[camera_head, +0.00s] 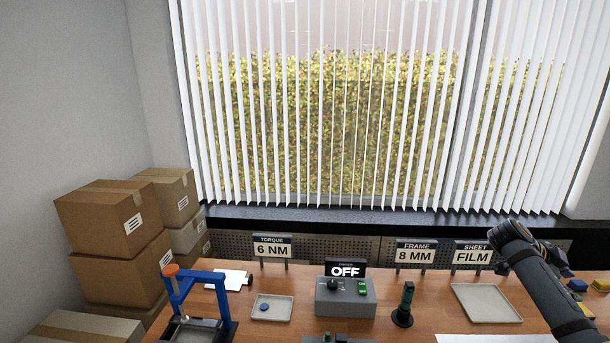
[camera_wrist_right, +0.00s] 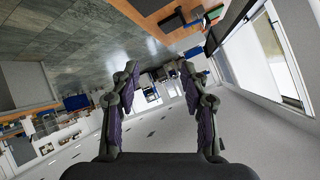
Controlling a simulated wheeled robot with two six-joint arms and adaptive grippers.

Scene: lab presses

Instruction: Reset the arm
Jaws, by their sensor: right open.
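My right arm (camera_head: 548,285) reaches in from the lower right in the head view, over the right end of the wooden bench. In the right wrist view, the two fingers of my right gripper (camera_wrist_right: 158,78) stand well apart with nothing between them. That view looks out over the room's floor, away from the bench items. My left gripper is not in either view.
The bench (camera_head: 440,295) carries a blue press frame (camera_head: 178,298), a small tray with a blue disc (camera_head: 263,307), a grey control box (camera_head: 346,298) under an OFF sign, a dark green-handled tool (camera_head: 405,305) and an empty tray (camera_head: 485,302). Cardboard boxes (camera_head: 110,225) stack at left.

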